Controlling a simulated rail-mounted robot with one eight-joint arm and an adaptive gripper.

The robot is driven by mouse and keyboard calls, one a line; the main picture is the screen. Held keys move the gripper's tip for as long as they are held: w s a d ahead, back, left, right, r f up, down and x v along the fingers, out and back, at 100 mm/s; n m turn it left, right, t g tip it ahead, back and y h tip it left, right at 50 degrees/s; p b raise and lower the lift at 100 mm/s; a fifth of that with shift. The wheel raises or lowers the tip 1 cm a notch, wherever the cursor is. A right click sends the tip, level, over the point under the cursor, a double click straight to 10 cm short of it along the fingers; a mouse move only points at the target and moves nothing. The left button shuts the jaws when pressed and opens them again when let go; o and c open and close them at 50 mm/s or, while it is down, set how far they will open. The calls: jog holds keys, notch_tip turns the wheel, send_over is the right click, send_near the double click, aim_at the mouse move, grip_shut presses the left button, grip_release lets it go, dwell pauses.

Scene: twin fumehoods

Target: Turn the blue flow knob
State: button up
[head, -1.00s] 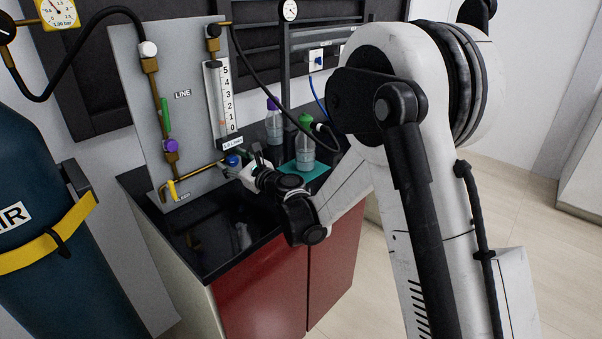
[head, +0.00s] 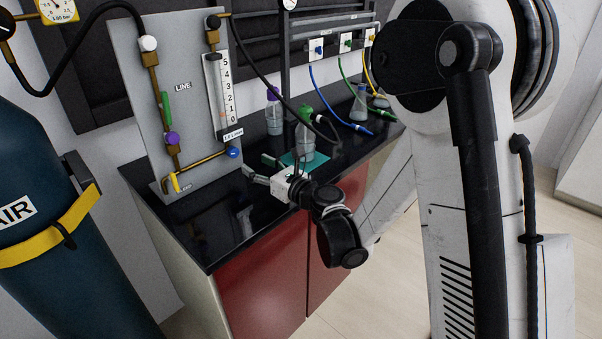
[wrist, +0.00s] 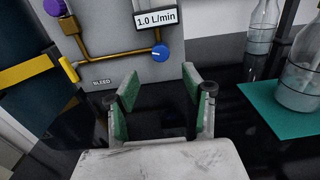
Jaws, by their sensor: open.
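The blue flow knob (head: 233,152) sits low on the grey panel, at the right end of a brass pipe and just below the 1.0 L/min label. It also shows in the wrist view (wrist: 160,53), beyond my fingertips and between them in the picture. My gripper (head: 257,168) is open and empty, in front of the panel and apart from the knob. In the wrist view its two green-padded fingers (wrist: 160,78) stand wide apart with the knob above the gap.
A green-capped bottle (head: 305,136) stands on a teal mat (head: 318,157) right of my gripper. A purple-capped bottle (head: 273,113) is behind it. A purple knob (head: 172,138) and yellow bleed handle (head: 174,183) are left on the panel. The black counter front (head: 205,235) is clear.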

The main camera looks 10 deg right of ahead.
jog(key=s+d+r+n+g+h, duration=0.1)
jog(key=s+d+r+n, duration=0.1)
jog(key=s+n, duration=0.3)
jog(key=s+d+r+n+g+h+p, duration=0.1)
jog(key=s+d+r+n+g+h, duration=0.1)
jog(key=s+n, duration=0.4)
jog(key=s+d+r+n+g+h+p, duration=0.1)
jog(key=s+d+r+n, duration=0.3)
jog(key=s+d+n, duration=0.1)
jog(key=shift+s+d+r+n+h, duration=0.15)
jog(key=shift+d+r+n+h, duration=0.05)
jog(key=shift+d+n+h, duration=0.2)
dwell(0.4)
jog(key=s+d+f+n+g+h, duration=0.2)
jog(key=s+d+n+h, duration=0.5)
jog(key=s+d+n, duration=0.4)
jog(key=s+d, duration=0.3)
jog(key=s, duration=0.3)
jog(key=shift+s+d+g, duration=0.2)
jog(key=shift+s+g, duration=0.1)
jog(key=shift+s, duration=0.05)
jog(key=shift+f, duration=0.1)
dwell(3.5)
